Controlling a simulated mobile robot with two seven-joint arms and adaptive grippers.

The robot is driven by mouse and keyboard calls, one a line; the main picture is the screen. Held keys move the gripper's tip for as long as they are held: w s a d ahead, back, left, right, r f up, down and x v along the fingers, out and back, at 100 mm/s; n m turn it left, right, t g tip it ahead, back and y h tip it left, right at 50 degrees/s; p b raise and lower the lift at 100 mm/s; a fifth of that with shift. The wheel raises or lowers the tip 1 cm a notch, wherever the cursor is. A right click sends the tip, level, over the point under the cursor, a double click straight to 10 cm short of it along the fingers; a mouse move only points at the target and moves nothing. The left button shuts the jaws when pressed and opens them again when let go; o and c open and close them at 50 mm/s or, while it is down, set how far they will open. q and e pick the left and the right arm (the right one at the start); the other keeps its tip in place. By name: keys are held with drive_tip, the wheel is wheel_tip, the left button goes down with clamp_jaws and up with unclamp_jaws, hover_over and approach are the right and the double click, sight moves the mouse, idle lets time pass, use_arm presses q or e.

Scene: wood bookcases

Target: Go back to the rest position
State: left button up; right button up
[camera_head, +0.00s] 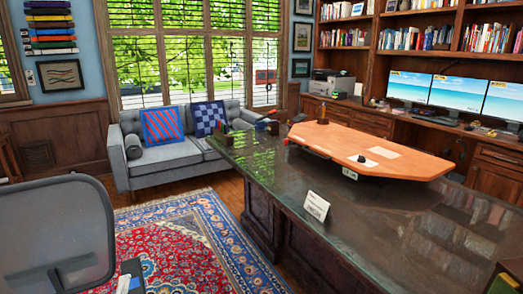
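Neither of my grippers can be made out in the head view. A small dark and white shape with blue on it (131,275) shows at the bottom edge, left of the middle. I cannot tell what it is. The task line names no object. A large dark desk (330,240) with a glossy top fills the right half. An orange-brown board (400,160) lies on it, with a small white and black item on top. A white card (317,206) stands near the desk's front edge.
A grey mesh chair (55,235) stands at the lower left. A grey sofa (165,158) is under the window. A red and blue rug (190,240) covers the floor left of the desk. Monitors (455,93) stand before the bookcase (425,40) on the right.

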use_arm(q)
drive_tip(key=s+d+f+m+g+h+p, duration=0.2)
drive_tip(key=s+d+f+m+h, duration=0.3)
drive_tip(key=m, duration=0.4)
drive_tip(key=s+d+f+m+g+h+p, duration=0.1)
drive_tip(key=s+d+f+m+h+p, duration=0.2)
drive_tip(key=d+m, duration=0.55)
drive_tip(key=s+a+f+m+g, duration=0.1)
drive_tip(key=s+f+m+g, duration=0.4)
drive_tip(key=s+f+m, duration=0.5)
drive_tip(key=s+f, duration=0.1)
drive_tip(key=s, duration=0.2)
drive_tip(key=shift+a+p, duration=0.35)
drive_tip(key=shift+a, duration=0.05)
use_arm(e)
drive_tip(key=shift+s+a+r+m+g, duration=0.15)
drive_tip(key=shift+s+r, duration=0.25)
drive_tip(key=shift+s, duration=0.2)
drive_tip(key=shift+s+d+r+m+g, duration=0.15)
drive_tip(key=shift+s+r, duration=0.2)
drive_tip(key=shift+s, duration=0.2)
use_arm(q)
drive_tip(key=shift+r, duration=0.1)
use_arm(e)
drive_tip(key=shift+w+a+r, duration=0.15)
drive_tip(key=shift+w+r, duration=0.05)
drive_tip(key=shift+r, duration=0.15)
